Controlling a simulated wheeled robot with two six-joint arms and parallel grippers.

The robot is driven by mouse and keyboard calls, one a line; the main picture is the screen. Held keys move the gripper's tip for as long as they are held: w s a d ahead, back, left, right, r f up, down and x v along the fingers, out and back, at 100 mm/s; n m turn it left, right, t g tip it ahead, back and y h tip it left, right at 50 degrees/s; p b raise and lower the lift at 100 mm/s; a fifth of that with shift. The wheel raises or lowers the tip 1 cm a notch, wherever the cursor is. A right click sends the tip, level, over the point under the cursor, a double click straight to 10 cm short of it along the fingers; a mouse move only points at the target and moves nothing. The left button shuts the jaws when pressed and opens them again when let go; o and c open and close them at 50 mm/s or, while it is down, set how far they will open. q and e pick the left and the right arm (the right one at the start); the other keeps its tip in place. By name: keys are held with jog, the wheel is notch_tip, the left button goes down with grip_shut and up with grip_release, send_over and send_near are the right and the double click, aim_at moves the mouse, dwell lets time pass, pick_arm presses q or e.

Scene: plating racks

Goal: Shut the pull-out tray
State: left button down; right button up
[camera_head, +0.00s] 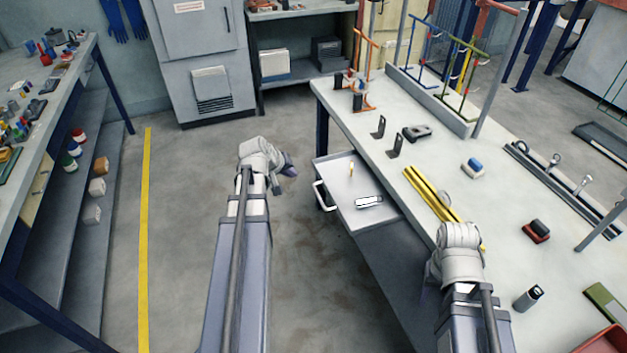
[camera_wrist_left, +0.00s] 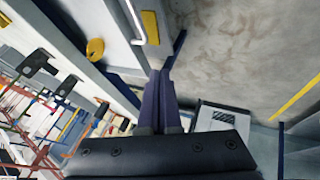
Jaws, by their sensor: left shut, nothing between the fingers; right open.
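The pull-out tray (camera_head: 347,215) sticks out from under the workbench's left side in the head view. Its pale bar handle (camera_head: 320,196) is on the front face, and the handle also shows at the top of the left wrist view (camera_wrist_left: 134,20). My left gripper (camera_head: 289,167) is shut and empty, left of the tray front and apart from the handle in the head view. My right gripper (camera_head: 427,298) is mostly hidden behind its wrist, by the bench's near edge.
The workbench (camera_head: 480,215) carries yellow bars (camera_head: 432,193), black brackets and coloured racks. A grey cabinet (camera_head: 207,60) stands behind, and a shelved bench (camera_head: 60,110) is at the left. The floor between the left bench and the tray is clear apart from my left arm.

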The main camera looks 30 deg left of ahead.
aim_at(359, 168)
pick_arm(q)
jog(key=w+d+f+b, duration=0.3)
jog(key=w+f+b, duration=0.5)
jog(key=w, duration=0.1)
dwell(0.4)
jog(key=w+d, duration=0.3)
jog(key=w, duration=0.1)
jog(key=w+d, duration=0.7)
jog(key=w, duration=0.1)
jog(key=shift+w+d, duration=0.2)
jog(key=shift+s, duration=0.1)
dwell(0.4)
